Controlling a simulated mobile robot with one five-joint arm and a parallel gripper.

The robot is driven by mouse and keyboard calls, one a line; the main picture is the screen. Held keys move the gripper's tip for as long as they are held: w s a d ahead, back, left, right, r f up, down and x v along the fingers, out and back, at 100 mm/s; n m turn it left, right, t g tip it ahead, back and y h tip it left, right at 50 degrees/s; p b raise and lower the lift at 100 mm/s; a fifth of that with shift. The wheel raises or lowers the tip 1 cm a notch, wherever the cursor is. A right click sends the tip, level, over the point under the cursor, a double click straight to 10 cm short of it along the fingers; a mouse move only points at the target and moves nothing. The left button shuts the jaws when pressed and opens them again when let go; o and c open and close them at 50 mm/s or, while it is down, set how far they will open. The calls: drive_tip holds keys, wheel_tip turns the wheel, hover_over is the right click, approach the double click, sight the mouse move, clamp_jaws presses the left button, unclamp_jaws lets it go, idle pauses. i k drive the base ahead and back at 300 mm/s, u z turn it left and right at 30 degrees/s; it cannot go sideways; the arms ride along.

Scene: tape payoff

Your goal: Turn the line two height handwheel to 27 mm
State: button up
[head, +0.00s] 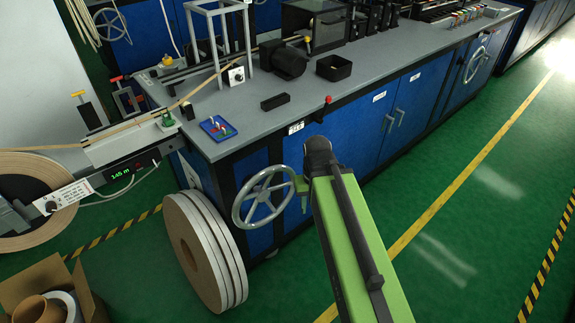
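A grey spoked handwheel (263,196) is on the near end of the blue machine's front, in the middle of the head view. A second grey handwheel (475,65) is farther along the same front at the right. I cannot read which one is line two. My green arm reaches up from the bottom to the right of the near wheel. My gripper (301,187) shows only as a small green part at that wheel's right rim; the arm hides the rest. I cannot tell whether it touches or grips the rim. A small white display or label (296,128) is above the wheel; its number is unreadable.
Large tape rolls (205,250) stand on the floor just left of the near wheel. A red knob (328,99) is on the bench edge above. An open cardboard box (45,290) is at bottom left. Green floor right of my arm is clear, with a yellow line.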

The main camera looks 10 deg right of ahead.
sight(261, 194)
drive_tip(key=z, duration=0.7)
drive_tip(key=k, duration=0.9)
drive_tip(key=u, duration=2.05)
drive_tip(key=i, duration=0.6)
drive_tip(key=z, duration=0.05)
drive_tip(key=k, duration=0.6)
drive_tip(key=z, duration=0.05)
